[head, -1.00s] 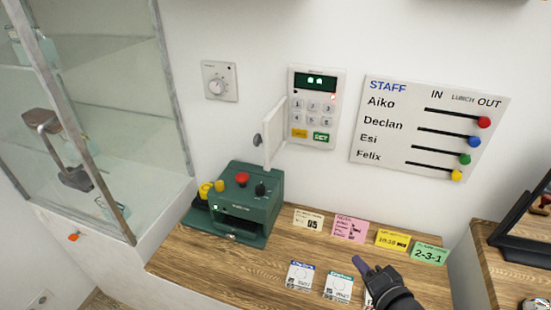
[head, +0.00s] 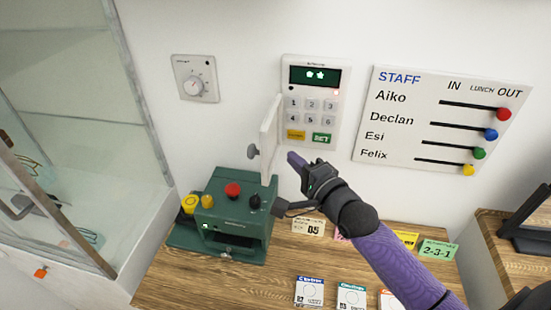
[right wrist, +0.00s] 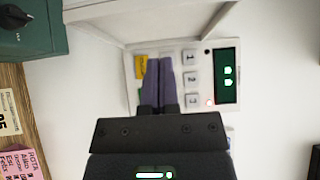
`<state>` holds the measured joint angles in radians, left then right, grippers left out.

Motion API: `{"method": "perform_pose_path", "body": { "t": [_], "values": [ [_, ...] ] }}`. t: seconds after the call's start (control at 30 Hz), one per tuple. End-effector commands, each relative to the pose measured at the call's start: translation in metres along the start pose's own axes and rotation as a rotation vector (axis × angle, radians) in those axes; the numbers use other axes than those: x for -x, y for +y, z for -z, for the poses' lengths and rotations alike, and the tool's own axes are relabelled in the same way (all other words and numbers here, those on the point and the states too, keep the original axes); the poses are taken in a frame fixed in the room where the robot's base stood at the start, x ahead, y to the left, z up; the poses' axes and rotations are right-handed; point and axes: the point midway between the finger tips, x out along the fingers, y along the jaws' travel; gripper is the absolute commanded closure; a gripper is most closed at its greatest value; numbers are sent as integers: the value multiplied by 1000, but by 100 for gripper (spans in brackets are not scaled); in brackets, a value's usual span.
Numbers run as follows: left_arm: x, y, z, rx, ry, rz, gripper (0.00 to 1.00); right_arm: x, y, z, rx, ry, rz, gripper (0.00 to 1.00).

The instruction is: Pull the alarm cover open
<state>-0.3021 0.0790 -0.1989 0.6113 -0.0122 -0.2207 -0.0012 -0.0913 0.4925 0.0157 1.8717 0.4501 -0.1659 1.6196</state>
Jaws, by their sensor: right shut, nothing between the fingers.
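The alarm keypad (head: 311,104) is on the wall, with a dark display, grey keys, a yellow key and a green key; it also shows, turned sideways, in the right wrist view (right wrist: 192,114). Its white cover (head: 269,140) stands swung out from the keypad's left side, with a grey knob (head: 253,151) on it. My right gripper (head: 291,158) is shut and empty, just right of the cover and below the keypad in the head view. Its purple fingers (right wrist: 158,63) overlap the keypad in the right wrist view. I cannot tell whether they touch anything. My left gripper is out of view.
A green machine (head: 228,216) with red and yellow knobs stands on the wooden desk (head: 175,281) below the cover. A dial (head: 195,79) and a staff board (head: 434,123) are on the wall. A glass cabinet (head: 90,100) is at left. Cards lie on the desk.

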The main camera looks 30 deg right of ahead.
Motion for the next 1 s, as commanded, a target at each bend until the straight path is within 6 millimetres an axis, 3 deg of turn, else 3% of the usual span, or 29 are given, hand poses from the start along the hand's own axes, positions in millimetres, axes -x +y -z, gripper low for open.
{"method": "perform_pose_path", "body": {
  "t": [0.2, 0.67, 0.8, 1.0],
  "values": [
    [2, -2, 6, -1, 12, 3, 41, -23, -1, -22, -2, 1, 2, 100],
    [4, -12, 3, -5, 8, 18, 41, -29, 0, -30, 0, 1, 0, 100],
    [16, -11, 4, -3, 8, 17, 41, -42, -4, -44, -6, 2, 0, 100],
    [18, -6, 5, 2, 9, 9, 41, -55, -1, -56, 0, 0, 1, 100]
  ]
}}
